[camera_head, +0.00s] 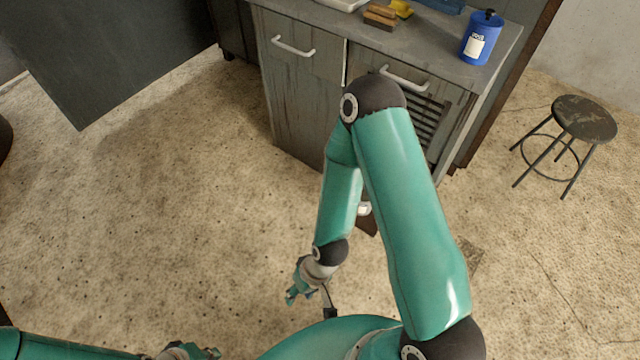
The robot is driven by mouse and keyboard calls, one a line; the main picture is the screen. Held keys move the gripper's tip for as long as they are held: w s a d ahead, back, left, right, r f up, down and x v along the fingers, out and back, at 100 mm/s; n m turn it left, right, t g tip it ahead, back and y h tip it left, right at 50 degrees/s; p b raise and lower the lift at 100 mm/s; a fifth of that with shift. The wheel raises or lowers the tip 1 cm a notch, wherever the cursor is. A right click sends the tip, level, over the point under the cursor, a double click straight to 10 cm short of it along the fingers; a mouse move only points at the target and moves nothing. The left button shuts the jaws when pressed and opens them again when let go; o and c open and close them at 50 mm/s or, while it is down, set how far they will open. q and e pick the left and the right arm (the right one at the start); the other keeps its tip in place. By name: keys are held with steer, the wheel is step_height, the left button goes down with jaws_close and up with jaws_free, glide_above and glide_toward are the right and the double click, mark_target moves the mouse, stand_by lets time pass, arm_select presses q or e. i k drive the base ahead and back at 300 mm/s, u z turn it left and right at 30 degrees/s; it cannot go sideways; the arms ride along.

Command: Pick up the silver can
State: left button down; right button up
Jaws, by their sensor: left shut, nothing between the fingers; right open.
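I see no silver can in the head view; my own arm hides part of the cabinet and floor. My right gripper (292,298) hangs over the bare floor in front of the cabinet, small in the picture, open with nothing in it. My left gripper (190,352) is at the bottom edge, partly cut off, shut and empty.
A worn grey cabinet (300,105) with a countertop stands ahead. On it are a blue canister (480,38), a brown block (379,18) and a yellow object (402,9). A round stool (584,118) stands right. The floor at left is clear.

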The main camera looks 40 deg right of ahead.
mark_target(365, 207)
steer(key=z, duration=0.05)
steer(key=i, duration=0.95)
steer(key=z, duration=0.75)
steer(key=i, duration=0.6)
steer(key=z, duration=0.5)
steer(key=k, duration=0.95)
steer(key=z, duration=0.2)
steer(key=i, duration=0.9)
steer(key=u, duration=0.1)
